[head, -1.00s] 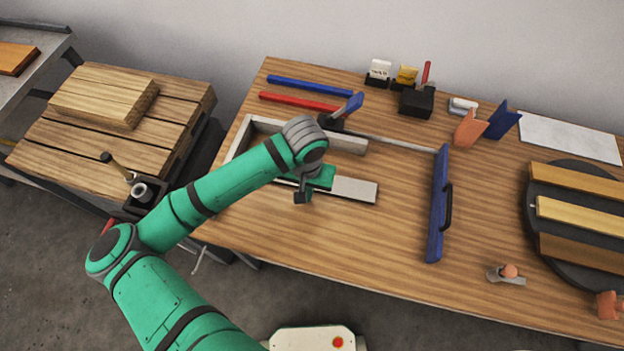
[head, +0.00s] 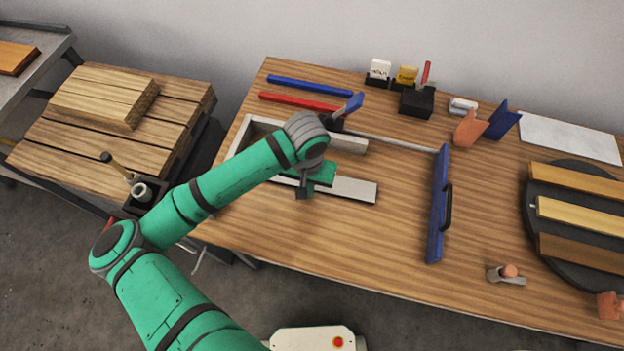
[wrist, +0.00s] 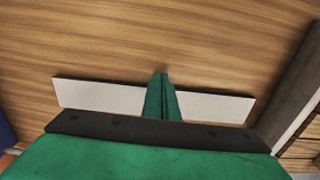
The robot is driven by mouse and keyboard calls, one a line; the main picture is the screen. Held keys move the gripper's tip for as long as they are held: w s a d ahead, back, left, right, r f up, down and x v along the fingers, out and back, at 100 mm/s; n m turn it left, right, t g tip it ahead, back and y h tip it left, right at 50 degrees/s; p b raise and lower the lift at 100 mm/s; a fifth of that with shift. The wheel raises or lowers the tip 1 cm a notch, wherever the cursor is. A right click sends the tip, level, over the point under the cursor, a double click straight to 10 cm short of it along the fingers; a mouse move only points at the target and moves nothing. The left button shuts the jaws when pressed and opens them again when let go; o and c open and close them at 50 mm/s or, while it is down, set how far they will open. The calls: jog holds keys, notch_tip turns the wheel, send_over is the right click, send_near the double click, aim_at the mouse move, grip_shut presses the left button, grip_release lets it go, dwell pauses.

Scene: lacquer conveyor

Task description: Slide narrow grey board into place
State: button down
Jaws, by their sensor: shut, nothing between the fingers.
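The narrow grey board (head: 354,190) lies flat on the wooden table, its right part showing beside my gripper in the head view. In the wrist view the board (wrist: 101,97) runs across the picture, with its middle hidden behind my fingers. My gripper (head: 303,192) is shut and empty, pointing down at the board. In the wrist view the closed fingertips (wrist: 161,77) cross the board and reach just past its edge; I cannot tell if they touch it. A grey frame (head: 238,146) lies behind and left of the board, partly hidden by my arm.
A blue bar with a black handle (head: 438,205) stands to the right, a thin rod (head: 395,143) running towards it. Blue (head: 310,86) and red (head: 298,102) sticks lie at the back. A dark turntable (head: 533,215) holds several strips. The table between the board and blue bar is clear.

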jog(key=shift+w+d, duration=0.5)
jog(key=shift+w, duration=1)
jog(key=shift+w+d, duration=0.45)
jog(key=shift+w, duration=1.05)
jog(key=shift+w+d, duration=0.5)
jog(key=shift+w, duration=1)
jog(key=shift+s, duration=0.1)
jog(key=shift+s+a, duration=0.2)
jog(key=shift+s, duration=0.8)
jog(key=shift+a+r, duration=0.15)
jog(key=shift+r, duration=1.4)
jog(key=shift+w+r, duration=0.1)
jog(key=shift+r, duration=1.35)
